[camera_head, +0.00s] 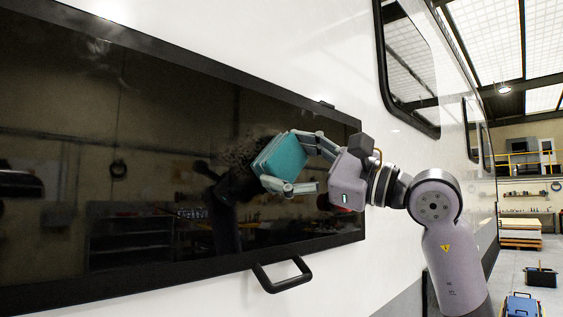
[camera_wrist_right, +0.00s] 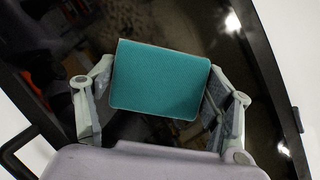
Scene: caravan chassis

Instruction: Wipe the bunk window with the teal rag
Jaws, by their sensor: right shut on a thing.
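The bunk window (camera_head: 150,150) is a long dark glass pane in a black frame on the white caravan wall. Faint smudges show on the glass near its top left and left of the rag. My right gripper (camera_head: 281,163) is shut on the teal rag (camera_head: 280,156), a folded rectangular pad, and holds it at the right part of the pane. Whether the rag touches the glass cannot be told. In the right wrist view the rag (camera_wrist_right: 160,80) sits between the two fingers, with dark glass behind it. My left gripper is not in view.
A black handle (camera_head: 283,275) juts out below the window frame, under my right gripper. Another window (camera_head: 408,65) is in the wall at upper right. Blue and dark boxes (camera_head: 521,305) stand on the workshop floor at far right.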

